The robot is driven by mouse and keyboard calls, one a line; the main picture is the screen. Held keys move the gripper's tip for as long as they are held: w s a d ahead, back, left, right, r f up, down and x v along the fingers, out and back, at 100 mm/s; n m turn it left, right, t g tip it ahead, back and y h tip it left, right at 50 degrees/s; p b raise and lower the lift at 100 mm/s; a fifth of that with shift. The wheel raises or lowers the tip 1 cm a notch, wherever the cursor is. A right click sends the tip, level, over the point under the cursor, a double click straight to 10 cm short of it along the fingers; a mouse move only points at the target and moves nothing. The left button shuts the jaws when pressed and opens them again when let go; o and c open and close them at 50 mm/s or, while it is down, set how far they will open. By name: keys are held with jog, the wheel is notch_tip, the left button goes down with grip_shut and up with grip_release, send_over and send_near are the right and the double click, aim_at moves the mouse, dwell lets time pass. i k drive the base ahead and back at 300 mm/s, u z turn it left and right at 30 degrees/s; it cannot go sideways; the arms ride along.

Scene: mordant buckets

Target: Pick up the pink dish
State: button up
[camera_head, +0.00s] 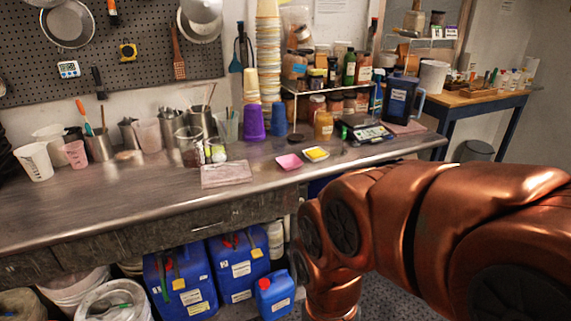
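The pink dish (289,161) is small, square and shallow. It lies on the steel bench (120,197) near its front edge, right of the centre of the view. A yellow dish (316,153) lies just to its right and slightly behind, with a small gap or contact that I cannot tell. My copper-coloured arm fills the lower right, in front of the bench and to the right of the pink dish. My gripper is not in view. The pink dish is not hidden by anything.
A folded cloth (227,173) lies left of the pink dish. Behind stand a purple cup (254,123), a blue cup (278,119) and a tall cup stack (268,60). A scale (368,132) sits to the right. Blue canisters (180,280) stand below the bench.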

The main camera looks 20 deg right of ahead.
aim_at(290, 162)
jog(key=z, duration=0.3)
jog(key=i, duration=0.85)
jog(key=u, duration=0.45)
